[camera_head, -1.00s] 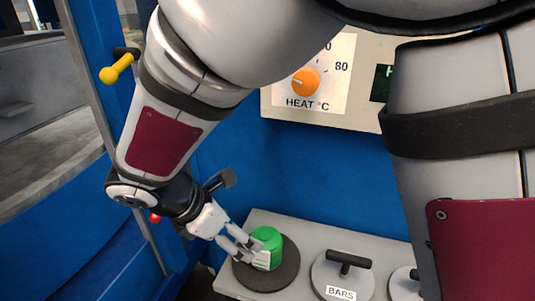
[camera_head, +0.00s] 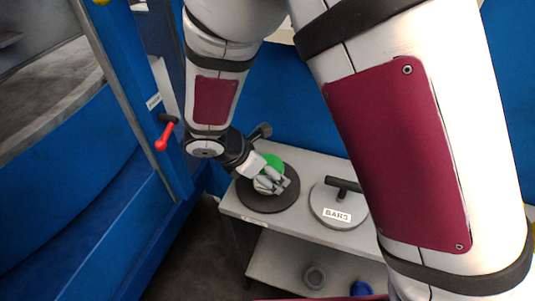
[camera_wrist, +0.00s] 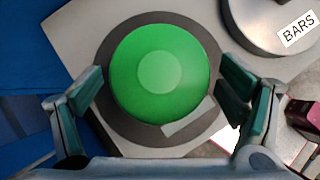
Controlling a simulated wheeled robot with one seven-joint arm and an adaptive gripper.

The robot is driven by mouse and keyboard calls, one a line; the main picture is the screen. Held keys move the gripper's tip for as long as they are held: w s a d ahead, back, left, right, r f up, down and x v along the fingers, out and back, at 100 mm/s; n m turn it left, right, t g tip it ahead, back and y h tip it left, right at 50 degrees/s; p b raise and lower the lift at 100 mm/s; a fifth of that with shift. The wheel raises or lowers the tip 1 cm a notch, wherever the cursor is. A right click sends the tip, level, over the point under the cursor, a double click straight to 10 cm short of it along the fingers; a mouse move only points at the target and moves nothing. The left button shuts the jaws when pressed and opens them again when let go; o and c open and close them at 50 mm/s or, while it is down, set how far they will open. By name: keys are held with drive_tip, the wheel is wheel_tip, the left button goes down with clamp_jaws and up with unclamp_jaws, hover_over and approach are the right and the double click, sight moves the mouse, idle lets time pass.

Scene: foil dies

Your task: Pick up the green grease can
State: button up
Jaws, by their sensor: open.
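The green grease can (camera_wrist: 160,72) stands upright on a dark round disc (camera_wrist: 205,130) on the grey shelf. In the wrist view I look down on its round lid. My gripper (camera_wrist: 163,110) is open, with one finger on the left of the can and one on the right; a gap shows on the left, and the right finger is close to the can's edge. In the head view the can (camera_head: 273,161) is partly hidden behind my gripper (camera_head: 278,186).
A grey die with a black handle, labelled BARS (camera_head: 338,205), sits right of the disc on the shelf (camera_head: 310,168). A red-handled lever (camera_head: 165,136) is on the blue frame at left.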

drive_tip(key=shift+w+d+f, duration=0.2)
drive_tip(key=shift+d+f, duration=0.05)
drive_tip(key=shift+f, duration=0.25)
drive_tip(key=c, duration=1.6)
drive_tip(key=shift+r, duration=0.15)
